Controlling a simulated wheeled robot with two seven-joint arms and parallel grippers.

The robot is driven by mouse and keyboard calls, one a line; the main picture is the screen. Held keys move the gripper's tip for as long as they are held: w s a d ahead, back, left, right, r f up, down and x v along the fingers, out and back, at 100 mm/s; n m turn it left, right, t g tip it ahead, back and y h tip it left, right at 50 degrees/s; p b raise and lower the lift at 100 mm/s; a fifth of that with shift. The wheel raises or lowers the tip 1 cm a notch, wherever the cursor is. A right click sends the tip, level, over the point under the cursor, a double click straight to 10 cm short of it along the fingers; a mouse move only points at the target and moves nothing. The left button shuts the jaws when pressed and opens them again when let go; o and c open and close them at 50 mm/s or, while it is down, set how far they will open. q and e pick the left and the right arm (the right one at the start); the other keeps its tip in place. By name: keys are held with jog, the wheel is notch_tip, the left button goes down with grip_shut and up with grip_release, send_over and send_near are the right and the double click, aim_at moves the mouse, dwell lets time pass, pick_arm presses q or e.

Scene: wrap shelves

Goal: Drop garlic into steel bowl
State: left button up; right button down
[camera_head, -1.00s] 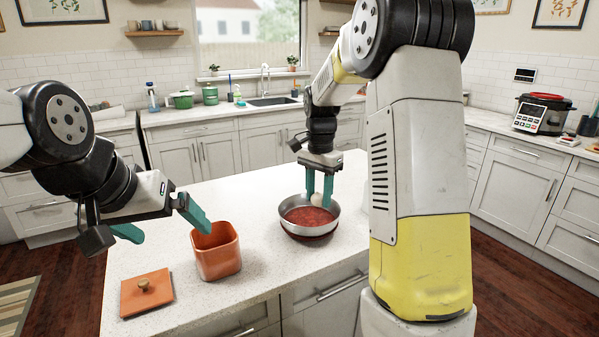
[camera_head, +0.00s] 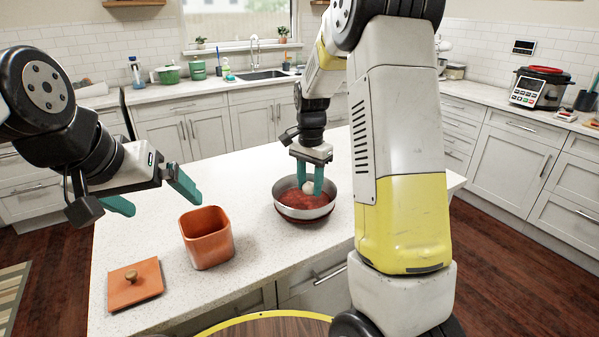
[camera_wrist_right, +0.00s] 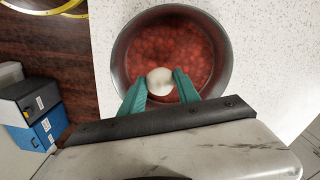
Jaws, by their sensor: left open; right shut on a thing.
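The steel bowl (camera_head: 279,203) stands on the white counter and has red contents; it also shows in the right wrist view (camera_wrist_right: 122,66). My right gripper (camera_head: 309,189) points down over the bowl, shut on the whitish garlic (camera_head: 309,186). In the right wrist view the garlic (camera_wrist_right: 159,81) sits between the teal fingers of my right gripper (camera_wrist_right: 160,86), over the near part of the bowl. I cannot tell whether the garlic touches the red contents. My left gripper (camera_head: 152,196) is open and empty, left of the orange canister.
The open orange canister (camera_head: 208,246) stands left of the bowl. Its square lid (camera_head: 122,291) with a knob lies on the counter (camera_head: 245,262) at the front left. The counter between canister and bowl is clear. A sink (camera_head: 262,75) is at the back.

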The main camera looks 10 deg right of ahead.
aim_at(310, 183)
jog(key=c, duration=0.8)
grip_release()
jog(key=shift+r, duration=3.85)
jog(key=shift+s+r, duration=0.1)
jog(key=s+a+r+n+t+y, duration=0.1)
jog(key=s+r+n+t, duration=0.2)
jog(key=s, duration=0.9)
jog(key=s+a+r+n+t+y, duration=0.1)
jog(key=s+r+n+t, duration=0.2)
jog(key=s, duration=0.9)
jog(key=r+n, duration=0.2)
jog(key=n, duration=0.2)
jog(key=shift+a, duration=0.15)
